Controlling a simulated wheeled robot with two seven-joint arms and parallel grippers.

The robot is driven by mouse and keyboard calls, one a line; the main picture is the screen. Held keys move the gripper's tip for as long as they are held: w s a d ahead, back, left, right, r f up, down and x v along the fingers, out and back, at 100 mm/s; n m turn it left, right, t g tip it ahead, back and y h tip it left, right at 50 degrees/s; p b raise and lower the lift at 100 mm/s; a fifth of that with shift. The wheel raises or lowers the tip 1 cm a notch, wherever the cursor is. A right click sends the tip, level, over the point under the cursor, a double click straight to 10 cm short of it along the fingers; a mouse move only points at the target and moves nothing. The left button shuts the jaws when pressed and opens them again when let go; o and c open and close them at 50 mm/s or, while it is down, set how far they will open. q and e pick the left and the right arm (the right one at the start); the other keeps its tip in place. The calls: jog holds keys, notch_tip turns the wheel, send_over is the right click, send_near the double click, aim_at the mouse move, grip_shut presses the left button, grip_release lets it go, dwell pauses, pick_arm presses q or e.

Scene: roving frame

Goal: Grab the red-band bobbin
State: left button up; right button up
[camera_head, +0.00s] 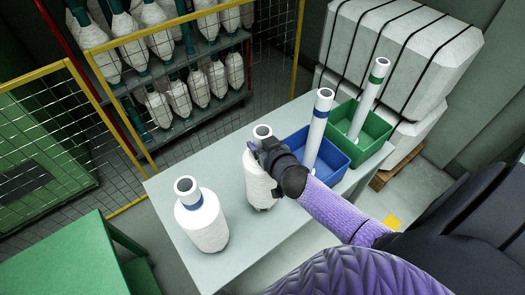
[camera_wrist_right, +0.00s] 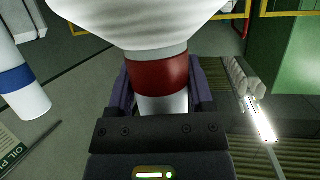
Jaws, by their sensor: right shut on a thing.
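The red-band bobbin (camera_head: 258,182) stands upright on the grey table in the head view, its band hidden there behind my right gripper. In the right wrist view its red band (camera_wrist_right: 157,73) shows below the white yarn body, between the two fingers. My right gripper (camera_head: 265,155) is shut on the neck of this bobbin; it also shows in the right wrist view (camera_wrist_right: 160,100). My left gripper is not in view. A blue-band bobbin (camera_head: 203,223) stands apart on the table to the left.
The grey table (camera_head: 175,165) also bears a blue bin (camera_head: 333,163) and a green bin (camera_head: 375,135), each with a banded tube standing in it. A yellow-framed mesh fence (camera_head: 120,140) and a rack of bobbins are behind. A green surface (camera_head: 75,260) is at lower left.

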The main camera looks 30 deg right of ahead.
grip_shut()
